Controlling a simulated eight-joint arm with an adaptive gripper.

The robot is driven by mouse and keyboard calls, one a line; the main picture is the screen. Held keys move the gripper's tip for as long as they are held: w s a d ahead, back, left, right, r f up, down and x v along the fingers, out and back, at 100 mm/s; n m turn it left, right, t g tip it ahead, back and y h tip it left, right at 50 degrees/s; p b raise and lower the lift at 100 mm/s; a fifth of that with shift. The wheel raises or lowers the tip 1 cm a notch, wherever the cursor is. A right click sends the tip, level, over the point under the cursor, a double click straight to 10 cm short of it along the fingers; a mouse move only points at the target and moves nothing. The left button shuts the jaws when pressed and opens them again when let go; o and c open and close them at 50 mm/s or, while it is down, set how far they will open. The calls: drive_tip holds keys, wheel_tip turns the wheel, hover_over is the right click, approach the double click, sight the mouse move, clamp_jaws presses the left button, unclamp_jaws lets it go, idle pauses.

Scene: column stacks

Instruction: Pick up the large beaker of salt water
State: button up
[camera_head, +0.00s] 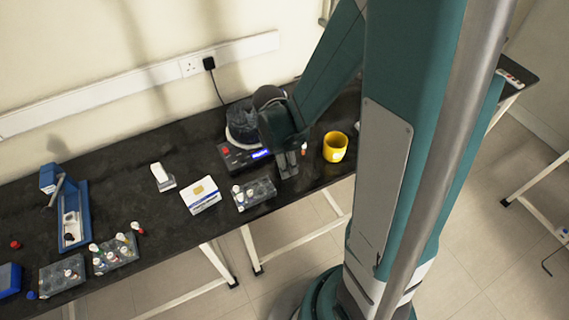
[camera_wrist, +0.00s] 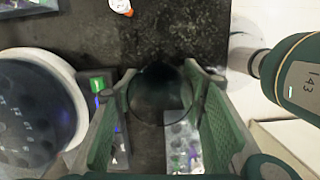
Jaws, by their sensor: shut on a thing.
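A clear glass beaker (camera_wrist: 158,100) is between the two green fingers of my gripper (camera_wrist: 158,118) in the wrist view. I look down on its round rim, and the dark bench shows through it. The fingers are shut on its sides. In the head view my gripper (camera_head: 288,165) is over the front part of the bench, with the glass hard to make out there. I cannot tell its liquid level or whether its base touches the bench.
A round machine with a dark lid (camera_head: 242,122) stands close to my gripper's left, with a displayed control box in front. A yellow cup (camera_head: 335,147) stands to the right. A vial rack (camera_head: 254,193) and white box (camera_head: 201,195) are at left. The bench's front edge is near.

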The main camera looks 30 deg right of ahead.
drive_tip(key=shift+r, duration=0.2)
wheel_tip(320, 180, up, 10)
drive_tip(key=p, duration=0.2)
drive_tip(key=shift+f, duration=0.2)
idle(0.4)
